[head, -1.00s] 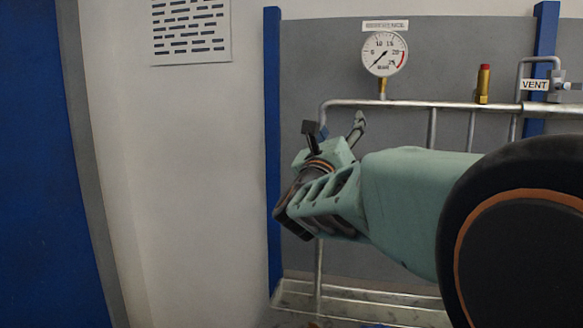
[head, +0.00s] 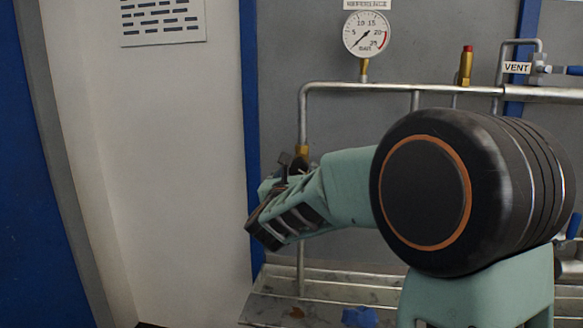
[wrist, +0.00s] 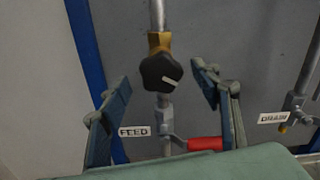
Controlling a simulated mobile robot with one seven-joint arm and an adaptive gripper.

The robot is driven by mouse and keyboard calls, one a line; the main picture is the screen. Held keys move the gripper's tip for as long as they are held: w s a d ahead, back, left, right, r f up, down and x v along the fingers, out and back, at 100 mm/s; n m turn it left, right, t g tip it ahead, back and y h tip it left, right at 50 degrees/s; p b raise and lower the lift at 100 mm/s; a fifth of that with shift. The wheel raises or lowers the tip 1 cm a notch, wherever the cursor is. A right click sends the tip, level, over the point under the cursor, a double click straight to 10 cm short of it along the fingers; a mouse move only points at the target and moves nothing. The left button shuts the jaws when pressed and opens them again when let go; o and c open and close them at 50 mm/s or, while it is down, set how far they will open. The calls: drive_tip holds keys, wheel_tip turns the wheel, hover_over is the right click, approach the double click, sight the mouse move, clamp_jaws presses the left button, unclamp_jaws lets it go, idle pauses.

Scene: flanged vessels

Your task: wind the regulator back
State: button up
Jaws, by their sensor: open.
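The regulator's black knob (wrist: 160,72) has a white pointer line and sits below a brass body (wrist: 159,43) on a vertical pipe. In the wrist view it lies between and ahead of my gripper's (wrist: 161,76) two spread fingers, with a visible gap on each side. In the head view the brass body (head: 302,151) shows just behind my gripper (head: 288,168), and the knob is mostly hidden by it. My gripper is open and holds nothing.
A FEED label (wrist: 134,131) and a red-handled valve (wrist: 205,144) are below the knob. A DRAIN label (wrist: 273,118) is at right. A pressure gauge (head: 366,35) points low. A red-capped brass fitting (head: 466,66) and a VENT label (head: 517,68) stand along the top pipe.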

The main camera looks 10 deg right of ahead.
sight(297, 168)
drive_tip(key=shift+x, duration=1.55)
drive_tip(key=c, duration=1.2)
drive_tip(key=shift+o, duration=0.2)
drive_tip(key=shift+f+n, duration=0.1)
drive_tip(key=shift+n, duration=0.2)
